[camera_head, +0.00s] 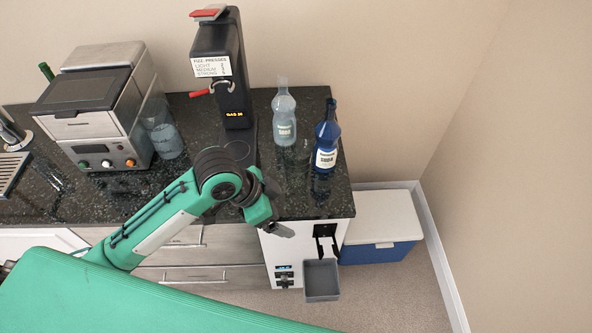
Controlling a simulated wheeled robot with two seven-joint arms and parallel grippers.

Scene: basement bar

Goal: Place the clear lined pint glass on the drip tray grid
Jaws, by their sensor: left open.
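The slatted drip tray grid (10,172) is at the far left of the dark counter, partly cut off by the picture edge, with a metal tap above it. A clear vessel (163,133) stands beside the steel machine; I cannot tell whether it is the lined pint glass, and no lines can be made out. My left gripper (281,231) is open at the counter's front edge, far right of the drip tray. It is small and partly hidden by its own wrist, and nothing shows in it. My right gripper is out of view.
The steel machine (100,112) and black soda press (222,65) stand on the counter (195,110). A clear bottle (284,118) and a blue soda bottle (326,142) stand at the right. A grey bin (321,280) hangs at the front; a blue-white chest (378,228) is beside it.

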